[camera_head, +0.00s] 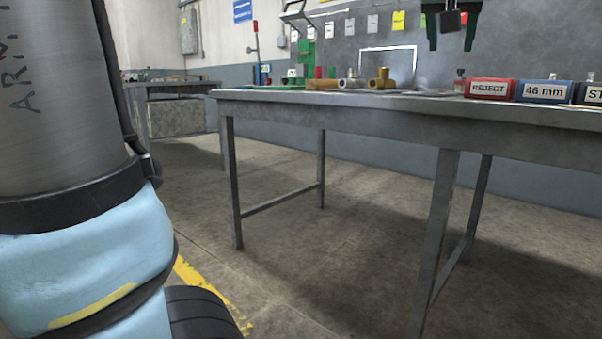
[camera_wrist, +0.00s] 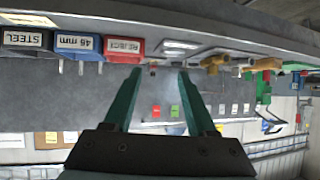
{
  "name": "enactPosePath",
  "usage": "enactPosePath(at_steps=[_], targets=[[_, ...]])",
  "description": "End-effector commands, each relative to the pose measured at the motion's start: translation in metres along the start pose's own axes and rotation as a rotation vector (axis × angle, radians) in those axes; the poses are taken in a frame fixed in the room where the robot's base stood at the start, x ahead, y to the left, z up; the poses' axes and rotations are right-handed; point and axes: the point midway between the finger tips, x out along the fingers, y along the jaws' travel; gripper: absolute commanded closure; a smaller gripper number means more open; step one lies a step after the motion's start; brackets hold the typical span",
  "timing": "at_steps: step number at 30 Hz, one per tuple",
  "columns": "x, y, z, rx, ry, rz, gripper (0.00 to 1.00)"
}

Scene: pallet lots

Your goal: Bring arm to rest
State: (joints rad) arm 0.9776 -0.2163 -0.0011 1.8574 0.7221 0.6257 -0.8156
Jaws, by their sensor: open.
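My gripper (camera_head: 451,45) hangs at the top right of the head view, above the workbench (camera_head: 330,112) and its labelled bins. Its two green fingers point down and stand apart. In the wrist view my gripper (camera_wrist: 159,71) also shows open, with nothing held between the fingers. The wrist picture is upside down. A small dark shape shows between the fingers in the head view; I cannot tell what it is. My arm fills the left of the head view.
On the bench stand a red REJECT bin (camera_head: 491,89), a blue 46 mm bin (camera_head: 544,92) and a STEEL bin (camera_wrist: 26,39). Brass fittings (camera_head: 381,79) and a green fixture (camera_head: 304,62) lie further left. A second table (camera_head: 175,108) is behind. The floor under the bench is clear.

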Motion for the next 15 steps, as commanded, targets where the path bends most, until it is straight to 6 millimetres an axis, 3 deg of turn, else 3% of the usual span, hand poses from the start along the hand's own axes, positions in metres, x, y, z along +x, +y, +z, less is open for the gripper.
enactPosePath(at_steps=[8,15], targets=[[0.026,-0.030,0.034,0.007,-0.098,-0.045,0.43],[0.056,-0.078,0.093,-0.003,-0.251,-0.102,0.43]])
